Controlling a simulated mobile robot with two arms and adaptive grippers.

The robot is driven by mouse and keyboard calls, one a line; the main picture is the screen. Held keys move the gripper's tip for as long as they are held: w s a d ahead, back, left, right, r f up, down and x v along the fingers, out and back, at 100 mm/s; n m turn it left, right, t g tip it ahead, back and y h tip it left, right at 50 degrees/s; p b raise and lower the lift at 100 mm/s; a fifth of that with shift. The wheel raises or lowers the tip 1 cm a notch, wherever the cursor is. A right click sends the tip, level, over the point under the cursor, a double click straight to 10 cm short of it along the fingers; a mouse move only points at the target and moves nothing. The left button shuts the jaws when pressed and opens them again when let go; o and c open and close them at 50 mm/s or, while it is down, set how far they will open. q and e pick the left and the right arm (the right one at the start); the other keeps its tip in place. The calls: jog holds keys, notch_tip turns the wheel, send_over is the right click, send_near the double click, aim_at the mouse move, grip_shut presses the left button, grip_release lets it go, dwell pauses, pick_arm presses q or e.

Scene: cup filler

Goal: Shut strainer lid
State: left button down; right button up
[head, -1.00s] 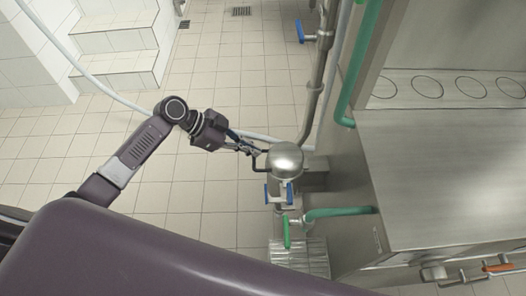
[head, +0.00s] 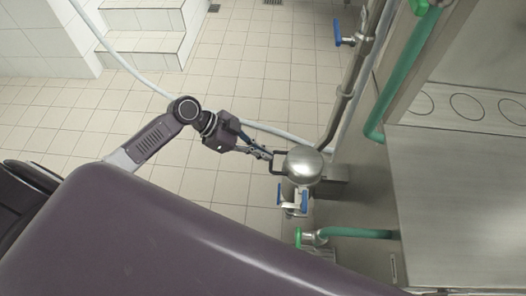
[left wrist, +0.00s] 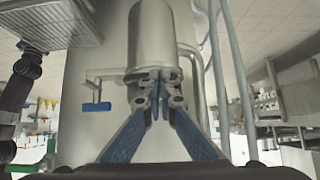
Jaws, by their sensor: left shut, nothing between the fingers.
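The strainer (head: 303,164) is a rounded, shiny metal body, seen from above near the middle of the head view. A dark bracket-shaped handle (head: 279,172) sticks out from its left side. In the left wrist view the strainer (left wrist: 153,38) is a tall domed cylinder just beyond the fingers. My left gripper (head: 268,155) is shut and empty, its fingertips close to the handle. In the left wrist view its tips (left wrist: 158,78) overlap the strainer's lower edge; whether they touch is unclear. I cannot tell whether the lid is fully seated. My right gripper is not seen.
A blue-handled valve (head: 293,203) sits just below the strainer, and a green-handled valve (head: 300,237) lower down. A steel pipe (head: 345,100) rises behind. A steel counter (head: 460,200) fills the right. Open tiled floor (head: 230,90) lies to the left.

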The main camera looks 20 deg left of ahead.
pick_arm(q)
jog(key=v, duration=1.2)
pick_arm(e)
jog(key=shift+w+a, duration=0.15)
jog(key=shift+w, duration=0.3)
